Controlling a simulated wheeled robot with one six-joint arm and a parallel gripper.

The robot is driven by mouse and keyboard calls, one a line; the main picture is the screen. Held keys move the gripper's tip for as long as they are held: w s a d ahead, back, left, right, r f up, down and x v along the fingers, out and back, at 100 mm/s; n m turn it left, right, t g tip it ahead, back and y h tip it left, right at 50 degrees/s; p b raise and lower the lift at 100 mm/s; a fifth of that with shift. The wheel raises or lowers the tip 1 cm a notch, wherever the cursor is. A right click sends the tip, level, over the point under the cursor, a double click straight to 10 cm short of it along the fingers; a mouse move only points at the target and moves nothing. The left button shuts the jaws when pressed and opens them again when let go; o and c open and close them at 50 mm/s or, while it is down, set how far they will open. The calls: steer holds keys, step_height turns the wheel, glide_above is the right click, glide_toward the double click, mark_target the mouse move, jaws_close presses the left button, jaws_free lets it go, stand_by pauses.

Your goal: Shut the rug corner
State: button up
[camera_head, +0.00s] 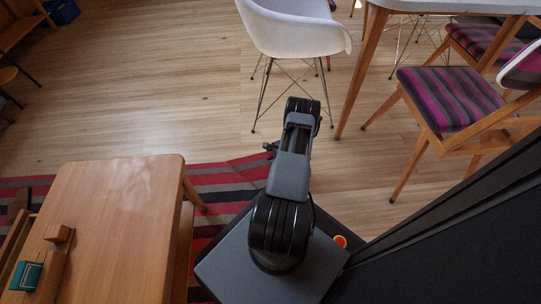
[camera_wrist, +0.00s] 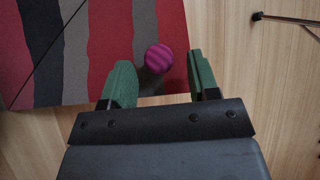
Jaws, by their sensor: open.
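The striped rug (camera_head: 225,183) in red, grey and dark bands lies on the wood floor, left of my arm. In the wrist view its corner (camera_wrist: 174,22) fills the upper left, crossed by a thin dark diagonal line. A purple striped ball (camera_wrist: 159,58) shows over the corner, near the rug's right edge; I cannot tell if it is attached. My gripper (camera_wrist: 160,63) is open, with its green fingers apart on either side of the ball in the picture. Contact is not clear. My arm mostly hides the gripper in the head view.
A wooden table (camera_head: 120,215) stands over the rug at left, holding a green object (camera_head: 25,276). A white chair (camera_head: 290,30) stands ahead on thin metal legs. A white-topped table (camera_head: 455,5) and a striped-seat chair (camera_head: 450,98) are at right. Bare floor (camera_head: 150,100) lies ahead-left.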

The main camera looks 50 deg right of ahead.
steer(key=p+v, duration=0.5)
steer(key=v, duration=0.8)
steer(key=shift+w, duration=0.1)
